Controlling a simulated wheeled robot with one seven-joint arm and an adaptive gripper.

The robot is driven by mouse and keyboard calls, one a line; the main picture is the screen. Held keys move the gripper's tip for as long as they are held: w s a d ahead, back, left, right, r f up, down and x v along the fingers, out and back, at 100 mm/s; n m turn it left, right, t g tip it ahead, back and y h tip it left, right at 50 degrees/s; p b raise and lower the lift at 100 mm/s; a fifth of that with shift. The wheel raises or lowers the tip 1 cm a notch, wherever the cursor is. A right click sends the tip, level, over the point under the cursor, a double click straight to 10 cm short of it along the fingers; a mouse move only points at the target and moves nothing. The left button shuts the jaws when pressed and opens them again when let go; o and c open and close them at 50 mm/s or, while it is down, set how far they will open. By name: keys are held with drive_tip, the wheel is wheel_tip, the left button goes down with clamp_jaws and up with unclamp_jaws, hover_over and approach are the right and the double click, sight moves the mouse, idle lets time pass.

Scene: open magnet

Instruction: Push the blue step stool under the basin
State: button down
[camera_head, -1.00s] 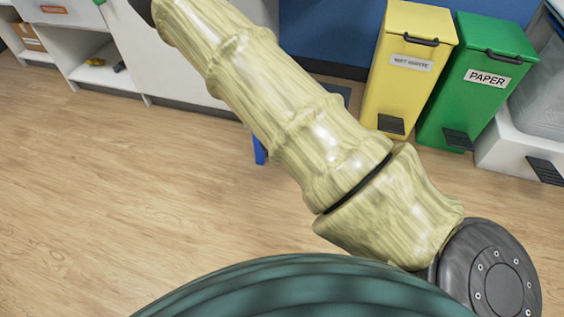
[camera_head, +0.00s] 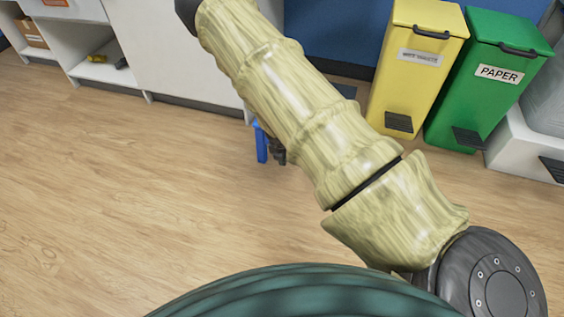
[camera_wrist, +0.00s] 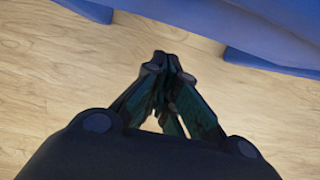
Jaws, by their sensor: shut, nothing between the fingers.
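The blue step stool (camera_head: 261,143) is mostly hidden behind my arm in the head view; only a blue leg shows, standing on the floor near the white cabinet. In the wrist view the stool (camera_wrist: 215,22) spans the top of the picture, with its underside and legs partly in view. My gripper (camera_wrist: 168,62) is shut and empty, its fingertips close to the stool's edge; I cannot tell whether they touch it. In the head view a dark part of my gripper (camera_head: 278,152) shows beside the blue leg. The basin is not visible.
A white cabinet (camera_head: 175,50) with open shelves stands along the back left. A yellow bin (camera_head: 415,75) and a green paper bin (camera_head: 485,85) stand at the back right, beside a white bin (camera_head: 525,145). The wooden floor (camera_head: 110,190) at left is clear.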

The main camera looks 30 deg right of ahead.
drive_tip(key=shift+w+d+b, duration=0.5)
drive_tip(key=shift+w+d, duration=0.25)
drive_tip(key=shift+d, duration=0.1)
